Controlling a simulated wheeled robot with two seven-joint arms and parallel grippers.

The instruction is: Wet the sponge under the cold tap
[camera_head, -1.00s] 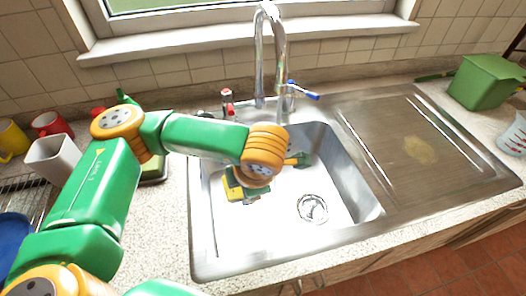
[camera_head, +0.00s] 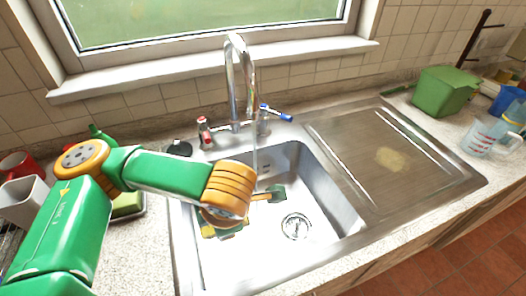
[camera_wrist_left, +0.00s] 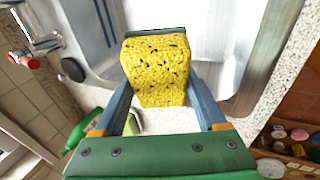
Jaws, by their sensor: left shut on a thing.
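A yellow sponge (camera_wrist_left: 157,68) with dark specks and a dark green layer at its far end stands between my left gripper's fingers (camera_wrist_left: 160,88) in the wrist view. The gripper is shut on it. In the head view my left wrist is low over the steel sink basin (camera_head: 340,203) and mostly hides the sponge. The tap spout (camera_head: 249,85) rises behind. A thin pale line, apparently water, falls from it towards my wrist. The cold tap's blue lever (camera_head: 276,113) is right of the spout; the red-topped tap (camera_head: 204,132) is left. My right gripper is not in view.
The drain (camera_head: 296,227) shows in the basin right of my wrist. Cups (camera_head: 20,200) stand at left.

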